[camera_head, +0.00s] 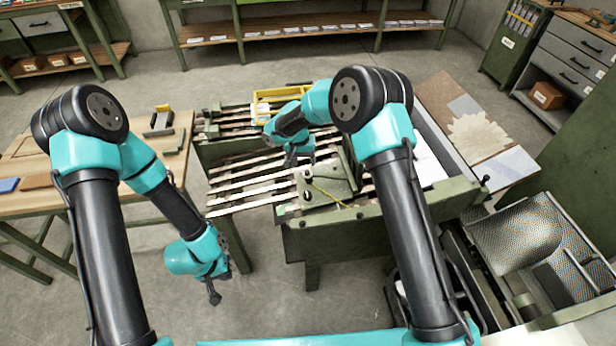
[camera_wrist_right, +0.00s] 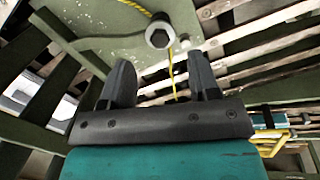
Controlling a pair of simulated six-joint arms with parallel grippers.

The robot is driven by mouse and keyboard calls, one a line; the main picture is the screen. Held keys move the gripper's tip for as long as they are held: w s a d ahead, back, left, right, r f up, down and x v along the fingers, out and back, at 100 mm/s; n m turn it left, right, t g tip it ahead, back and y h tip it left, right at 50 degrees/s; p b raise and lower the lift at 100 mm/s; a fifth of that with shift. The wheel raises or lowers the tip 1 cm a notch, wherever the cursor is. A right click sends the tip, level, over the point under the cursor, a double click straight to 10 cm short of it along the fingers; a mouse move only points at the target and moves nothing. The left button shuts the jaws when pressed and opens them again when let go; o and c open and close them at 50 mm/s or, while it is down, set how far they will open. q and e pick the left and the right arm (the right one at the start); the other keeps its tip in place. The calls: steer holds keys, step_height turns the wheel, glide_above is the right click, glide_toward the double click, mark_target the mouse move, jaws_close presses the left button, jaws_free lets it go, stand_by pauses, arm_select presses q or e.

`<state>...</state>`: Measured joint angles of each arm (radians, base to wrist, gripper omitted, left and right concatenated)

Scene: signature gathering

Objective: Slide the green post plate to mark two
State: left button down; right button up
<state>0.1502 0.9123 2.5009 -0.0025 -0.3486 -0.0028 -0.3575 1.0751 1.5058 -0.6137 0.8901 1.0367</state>
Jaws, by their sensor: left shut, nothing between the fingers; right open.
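The green post plate (camera_head: 328,188) appears to be the flat green piece with a bolt and knob on the slatted machine bed, right of centre in the head view. In the right wrist view a green plate (camera_wrist_right: 105,42) carries a hex bolt (camera_wrist_right: 160,32) with a yellow cord. My right gripper (camera_wrist_right: 160,65) is open and empty, its fingers on either side of a spot just below the bolt; contact cannot be told. In the head view it is just behind the plate, partly hidden by my arm. My left gripper (camera_head: 214,293) is shut and empty, hanging over the floor. No mark two is legible.
Slats (camera_head: 250,182) with gaps cover the machine bed. A yellow frame (camera_head: 262,108) sits at its back. A wooden workbench (camera_head: 60,195) stands at left, and a wire-mesh tray (camera_head: 520,235) at right. Floor is free between bench and machine.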

mark_target(307, 172)
steer(key=f, duration=0.3)
steer(key=d+f, duration=0.1)
steer(key=f, duration=0.4)
steer(key=shift+s+d+f, duration=0.1)
steer(key=shift+d+f, duration=0.1)
steer(key=shift+f, duration=0.1)
jaws_close()
